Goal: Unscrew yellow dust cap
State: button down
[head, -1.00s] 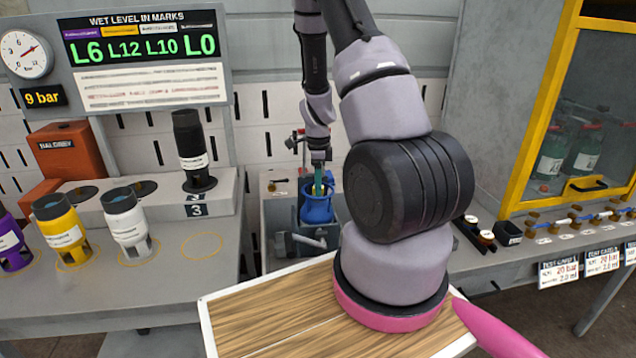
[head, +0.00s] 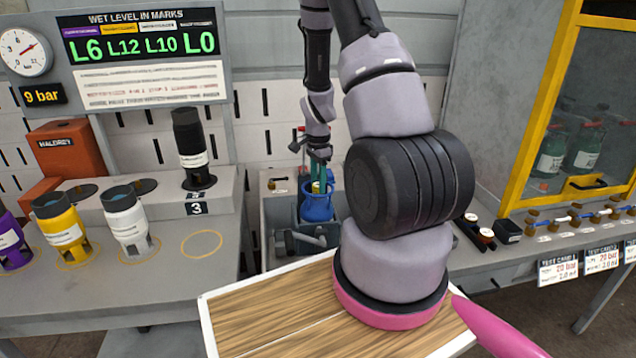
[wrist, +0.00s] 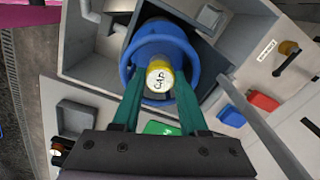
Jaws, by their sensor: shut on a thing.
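The yellow dust cap (wrist: 159,76) has a pale top with dark lettering and sits at the top of the blue cylinder (wrist: 148,42), inside its round blue collar. My gripper (wrist: 159,92) comes from below in the wrist view, with its two green fingers on either side of the cap and shut on it. In the head view the blue cylinder (head: 317,204) stands upright in a grey holder (head: 334,230).
Left stands a bench with purple, yellow (head: 62,228), white (head: 127,222) and black (head: 190,150) units. A yellow-framed cabinet (head: 540,110) and a row of fittings (head: 570,220) are at right.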

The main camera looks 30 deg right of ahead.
jog(key=n, duration=0.6)
jog(key=c, duration=0.5)
grip_release()
jog(key=shift+w+r, duration=0.1)
jog(key=shift+r, duration=0.05)
jog(key=shift+r, duration=1.2)
jog(key=shift+f, duration=0.1)
